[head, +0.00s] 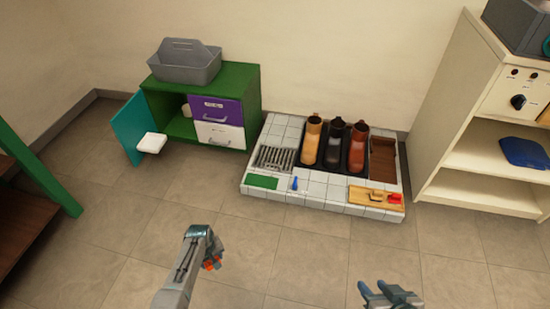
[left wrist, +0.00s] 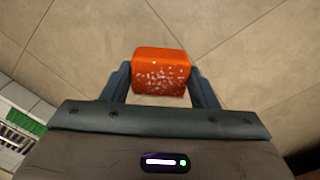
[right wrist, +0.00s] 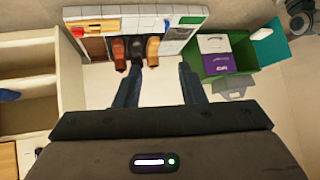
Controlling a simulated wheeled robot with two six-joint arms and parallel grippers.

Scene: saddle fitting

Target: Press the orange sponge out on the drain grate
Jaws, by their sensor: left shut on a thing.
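The orange sponge (left wrist: 160,74) is between the fingers of my left gripper (left wrist: 160,88), with pale specks on its face. In the head view only small orange bits of the sponge (head: 211,264) show at my left gripper (head: 213,262), which is over the floor in front of the platform. The drain grate (head: 275,158) is a slatted metal panel at the left of the white tiled platform, with nothing on it. The grate also shows at the left edge of the left wrist view (left wrist: 16,138). My right gripper (head: 391,292) is open and empty, its fingers apart in the right wrist view (right wrist: 157,88).
On the tiled platform (head: 325,196) stand several boots (head: 334,142), a green pad (head: 262,181), a small blue item (head: 295,184) and a wooden board (head: 375,198). A green cabinet (head: 253,100) with an open teal door (head: 127,125) is left; cream shelving (head: 470,187) is right.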

